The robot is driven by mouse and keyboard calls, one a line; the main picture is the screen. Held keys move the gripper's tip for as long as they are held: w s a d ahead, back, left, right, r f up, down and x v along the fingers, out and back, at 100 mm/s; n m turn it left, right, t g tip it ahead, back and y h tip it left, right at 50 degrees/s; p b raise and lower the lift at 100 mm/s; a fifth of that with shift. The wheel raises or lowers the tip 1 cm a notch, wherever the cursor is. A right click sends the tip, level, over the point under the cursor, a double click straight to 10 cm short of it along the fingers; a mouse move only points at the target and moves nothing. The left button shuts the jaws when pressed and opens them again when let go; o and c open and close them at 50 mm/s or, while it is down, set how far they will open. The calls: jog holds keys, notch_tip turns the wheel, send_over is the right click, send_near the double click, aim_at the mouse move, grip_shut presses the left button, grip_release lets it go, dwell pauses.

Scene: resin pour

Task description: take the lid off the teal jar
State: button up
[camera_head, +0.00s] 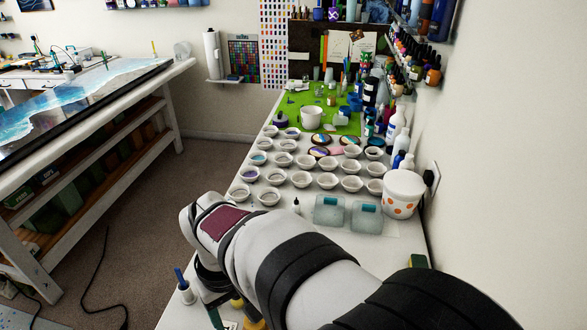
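No jar stands out clearly as the teal jar. Two clear boxy containers with teal tops, a left one (329,211) and a right one (366,218), stand side by side on the white bench, beyond my arm. Small blue and teal containers (354,101) are farther back by the green mat, too small to tell apart. My arm reaches in from the lower right, and its wrist end is over the bench's front left edge. A dark part shows below the wrist, but my gripper's fingers cannot be made out.
Several small white cups (269,197) fill the middle of the bench. A white bucket with orange dots (402,193) stands near the right wall. A white holder with a blue stick (186,287) is left of my wrist. Bottles line the back right.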

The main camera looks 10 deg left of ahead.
notch_tip(320, 180, down, 13)
grip_shut()
dwell(0.4)
